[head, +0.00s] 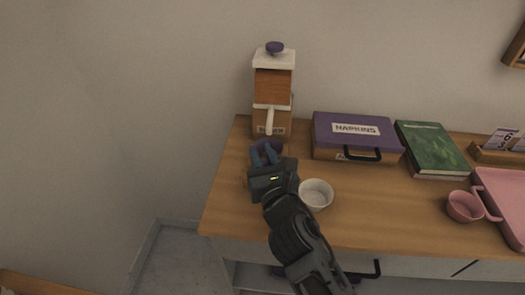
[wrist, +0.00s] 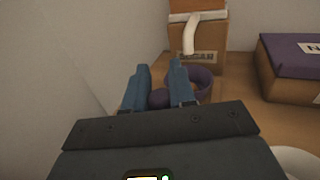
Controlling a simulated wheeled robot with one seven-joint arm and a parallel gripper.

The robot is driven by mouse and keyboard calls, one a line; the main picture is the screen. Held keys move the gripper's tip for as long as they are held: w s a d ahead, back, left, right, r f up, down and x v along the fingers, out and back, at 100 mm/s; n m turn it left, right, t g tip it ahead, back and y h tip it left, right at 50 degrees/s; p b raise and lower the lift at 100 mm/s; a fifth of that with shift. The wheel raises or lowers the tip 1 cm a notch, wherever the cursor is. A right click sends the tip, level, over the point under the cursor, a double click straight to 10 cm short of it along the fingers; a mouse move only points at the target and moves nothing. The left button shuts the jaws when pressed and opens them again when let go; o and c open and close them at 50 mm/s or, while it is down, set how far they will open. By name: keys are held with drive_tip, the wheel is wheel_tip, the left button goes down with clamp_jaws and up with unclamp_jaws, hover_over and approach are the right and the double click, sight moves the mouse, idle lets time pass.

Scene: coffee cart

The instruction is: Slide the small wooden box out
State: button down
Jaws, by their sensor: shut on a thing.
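A tall wooden dispenser (head: 272,88) with a white top, a purple knob and a white lever stands at the back left of the counter. It also shows in the wrist view (wrist: 205,42), with a label low on its front. My gripper (wrist: 159,82) is shut on a purple knob (wrist: 158,98) on the near side of this piece. In the head view my gripper (head: 267,157) is just in front of the dispenser.
A white bowl (head: 316,194) stands close to the right of my gripper. A purple napkins box (head: 350,130) and a green book (head: 430,146) lie behind to the right. A pink cup (head: 464,206) and pink tray (head: 504,200) are far right. The counter's left edge is near.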

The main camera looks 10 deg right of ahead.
drive_tip(key=s+a, duration=0.1)
drive_tip(key=s, duration=0.2)
drive_tip(key=s+a, duration=0.1)
drive_tip(key=s, duration=0.3)
drive_tip(key=s+a+b, duration=0.1)
drive_tip(key=s, duration=0.2)
drive_tip(key=shift+s+a, duration=0.35)
drive_tip(key=shift+f, duration=0.1)
drive_tip(key=c, duration=1)
unclamp_jaws()
drive_tip(key=shift+s, duration=0.1)
drive_tip(key=s+b, duration=0.1)
drive_tip(key=s, duration=0.6)
drive_tip(key=shift+s+d, duration=0.35)
